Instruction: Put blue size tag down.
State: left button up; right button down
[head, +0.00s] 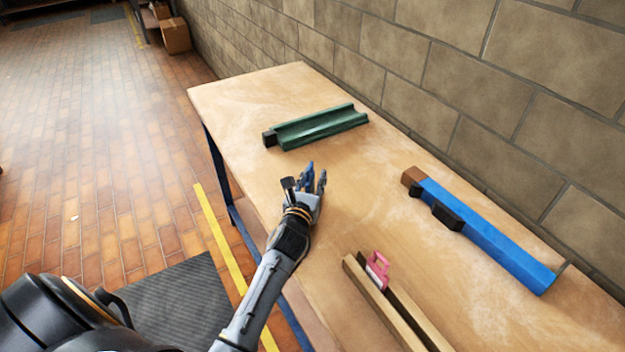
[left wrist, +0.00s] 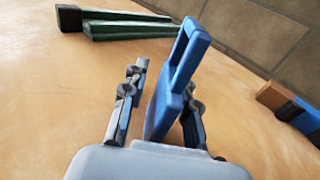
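The blue size tag (left wrist: 172,95) has a loop handle and stands tilted between the fingers of my left gripper (left wrist: 160,105). In the left wrist view there is a gap between the tag and the left finger, while the right finger is close beside the tag. I cannot tell whether that finger touches it. In the head view the left gripper (head: 306,183) is over the wooden table (head: 235,105), and a little blue of the tag (head: 309,170) shows at the fingers. The tag's lower end is hidden, so its contact with the table is unclear. My right gripper is not in view.
A green channel-shaped holder (head: 320,127) with a black end lies beyond the gripper. A blue bar (head: 485,235) with black blocks and a brown end lies at right. A pink tag (head: 377,270) stands at a wooden rack (head: 385,310) in front. Bare tabletop lies between them.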

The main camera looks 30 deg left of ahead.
pick_arm(q)
jog(key=shift+s+r, duration=0.1)
jog(key=shift+r, duration=0.05)
jog(key=b+v, duration=0.1)
jog(key=v, duration=1.1)
